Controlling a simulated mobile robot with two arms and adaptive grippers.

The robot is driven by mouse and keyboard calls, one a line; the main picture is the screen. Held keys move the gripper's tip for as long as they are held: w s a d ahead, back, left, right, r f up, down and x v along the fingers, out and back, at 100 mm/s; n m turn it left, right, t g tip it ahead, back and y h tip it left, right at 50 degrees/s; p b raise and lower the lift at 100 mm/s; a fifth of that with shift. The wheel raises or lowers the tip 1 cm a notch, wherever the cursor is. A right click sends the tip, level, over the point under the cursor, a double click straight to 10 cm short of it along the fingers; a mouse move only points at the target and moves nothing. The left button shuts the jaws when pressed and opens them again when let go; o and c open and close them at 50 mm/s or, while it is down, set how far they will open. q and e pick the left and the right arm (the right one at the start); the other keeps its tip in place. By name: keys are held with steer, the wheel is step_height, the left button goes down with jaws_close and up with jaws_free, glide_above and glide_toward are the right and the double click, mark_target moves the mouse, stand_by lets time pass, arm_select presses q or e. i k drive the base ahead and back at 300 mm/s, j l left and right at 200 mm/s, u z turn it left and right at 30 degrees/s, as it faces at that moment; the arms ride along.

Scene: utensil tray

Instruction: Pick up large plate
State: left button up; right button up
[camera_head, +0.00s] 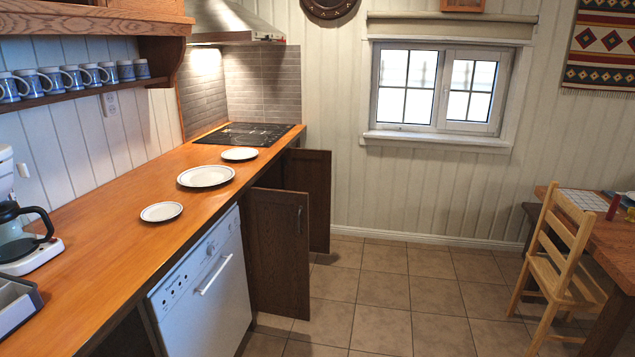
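The large plate (206,176) is white with a thin dark line around its rim. It lies flat on the wooden counter (108,235), between two smaller plates. One small plate (161,212) is nearer to me, by the counter's front edge. The other small plate (239,154) is farther away, close to the cooktop. The three plates lie apart from each other. Neither of my grippers shows in the head view.
A black cooktop (243,134) is at the counter's far end. Two dark cabinet doors (279,252) (308,196) stand open beyond the white dishwasher (207,290). A coffee maker (25,235) and grey tray (15,302) are at left. Tiled floor (390,290) is clear before the chair (562,268).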

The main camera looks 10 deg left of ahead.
mark_target(205, 176)
steer(key=i+u, duration=0.1)
steer(key=i, duration=0.5)
steer(key=i+l+u, duration=0.1)
steer(key=i, duration=0.5)
steer(key=i+l+u, duration=0.15)
steer(key=i, duration=0.45)
